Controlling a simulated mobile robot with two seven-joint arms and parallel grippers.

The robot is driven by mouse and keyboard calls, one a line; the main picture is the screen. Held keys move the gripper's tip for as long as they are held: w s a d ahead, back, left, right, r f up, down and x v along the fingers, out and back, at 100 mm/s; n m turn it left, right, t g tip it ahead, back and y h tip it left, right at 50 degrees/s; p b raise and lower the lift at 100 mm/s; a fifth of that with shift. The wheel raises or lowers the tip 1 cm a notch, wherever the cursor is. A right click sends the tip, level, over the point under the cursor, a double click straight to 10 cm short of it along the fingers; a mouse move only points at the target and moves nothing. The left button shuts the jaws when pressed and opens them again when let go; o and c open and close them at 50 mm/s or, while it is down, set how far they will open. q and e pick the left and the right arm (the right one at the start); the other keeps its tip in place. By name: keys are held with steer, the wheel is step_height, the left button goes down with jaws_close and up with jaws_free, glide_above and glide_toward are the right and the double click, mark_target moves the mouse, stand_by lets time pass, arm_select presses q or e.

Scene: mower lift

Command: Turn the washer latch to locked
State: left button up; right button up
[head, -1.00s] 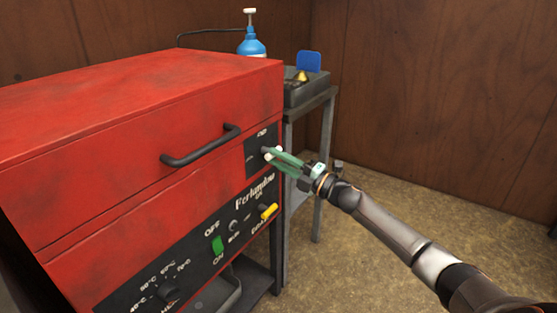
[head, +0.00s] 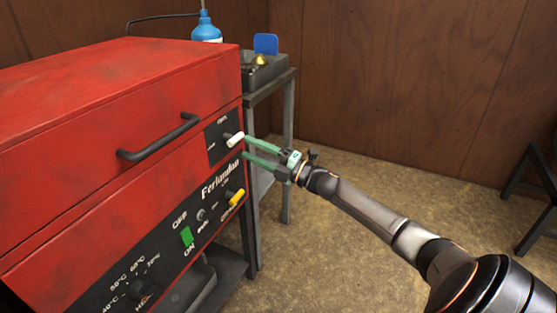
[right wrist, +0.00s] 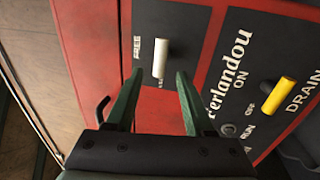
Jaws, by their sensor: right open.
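The washer latch (head: 235,140) is a short white handle on a dark panel at the right end of the red washer's front. In the right wrist view the latch (right wrist: 160,60) stands upright in the picture, beside the word FREE. A second label below it is partly hidden, and I cannot tell for sure which mark it points to. My right gripper (head: 245,147) is open and empty, just right of the latch. In the right wrist view the fingertips (right wrist: 160,77) are spread just below the latch. My left gripper is not in view.
The red washer (head: 90,100) has a black lid handle (head: 158,138), a yellow drain handle (head: 236,198) and a green switch (head: 186,236). A grey side table (head: 285,85) with a blue bottle (head: 206,28) near it stands behind. The floor to the right is open; a dark stand (head: 535,185) is at the far right.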

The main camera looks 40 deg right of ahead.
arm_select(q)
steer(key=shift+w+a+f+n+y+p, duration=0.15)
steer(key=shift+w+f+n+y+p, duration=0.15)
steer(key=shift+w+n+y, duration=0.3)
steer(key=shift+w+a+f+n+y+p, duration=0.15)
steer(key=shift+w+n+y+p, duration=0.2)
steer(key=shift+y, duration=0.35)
arm_select(e)
steer(key=v, duration=0.8)
steer(key=shift+s, duration=0.4)
steer(key=shift+d+f, duration=0.1)
steer(key=shift+d, duration=0.05)
